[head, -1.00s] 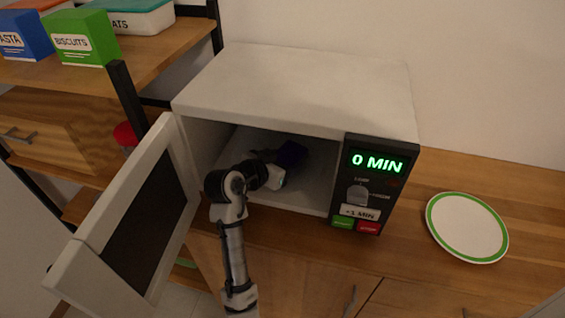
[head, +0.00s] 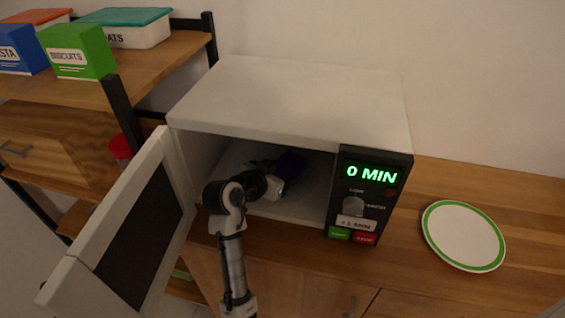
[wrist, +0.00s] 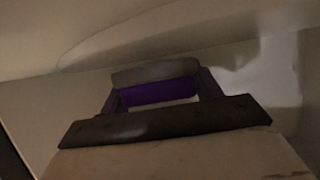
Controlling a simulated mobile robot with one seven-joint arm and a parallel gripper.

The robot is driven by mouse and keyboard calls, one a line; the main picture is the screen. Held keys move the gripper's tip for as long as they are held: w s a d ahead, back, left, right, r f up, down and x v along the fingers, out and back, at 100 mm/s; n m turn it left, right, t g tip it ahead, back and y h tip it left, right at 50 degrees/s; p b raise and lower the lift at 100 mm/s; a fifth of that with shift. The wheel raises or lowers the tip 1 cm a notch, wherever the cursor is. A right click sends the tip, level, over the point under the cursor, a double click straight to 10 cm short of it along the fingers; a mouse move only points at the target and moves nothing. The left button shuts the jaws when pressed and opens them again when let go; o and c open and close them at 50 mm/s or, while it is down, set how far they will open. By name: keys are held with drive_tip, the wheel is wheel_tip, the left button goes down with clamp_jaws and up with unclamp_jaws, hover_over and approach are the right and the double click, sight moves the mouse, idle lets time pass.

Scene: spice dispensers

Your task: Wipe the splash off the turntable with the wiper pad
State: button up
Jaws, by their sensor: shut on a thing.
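My gripper (head: 281,175) reaches through the open front of the microwave and is shut on the wiper pad (head: 292,162), which looks dark purple. In the wrist view the fingers of my gripper (wrist: 160,93) close around the purple part of the wiper pad (wrist: 160,91), with a dark bar beyond it. The pale turntable (wrist: 125,48) lies ahead of the pad in the wrist view, and in the head view the turntable (head: 305,202) is partly hidden by my arm. I cannot tell whether the pad touches it. I cannot make out the splash in the dim interior.
The microwave (head: 290,100) has its door (head: 115,235) swung open to the left of my arm. Its control panel (head: 366,200) reads 0 MIN. A green-rimmed plate (head: 463,236) lies on the counter at right. Shelves with boxes (head: 80,52) stand at left.

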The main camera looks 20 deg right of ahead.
drive_tip(key=shift+s+a+f, duration=0.15)
drive_tip(key=shift+a+f, duration=0.2)
drive_tip(key=shift+f, duration=0.1)
drive_tip(key=shift+a+r, duration=0.1)
drive_tip(key=shift+r, duration=0.1)
drive_tip(key=shift+r+p, duration=2.45)
drive_tip(key=shift+r, duration=0.7)
drive_tip(key=shift+r+p, duration=1.2)
drive_tip(key=shift+r, duration=0.35)
drive_tip(key=shift+f, duration=0.15)
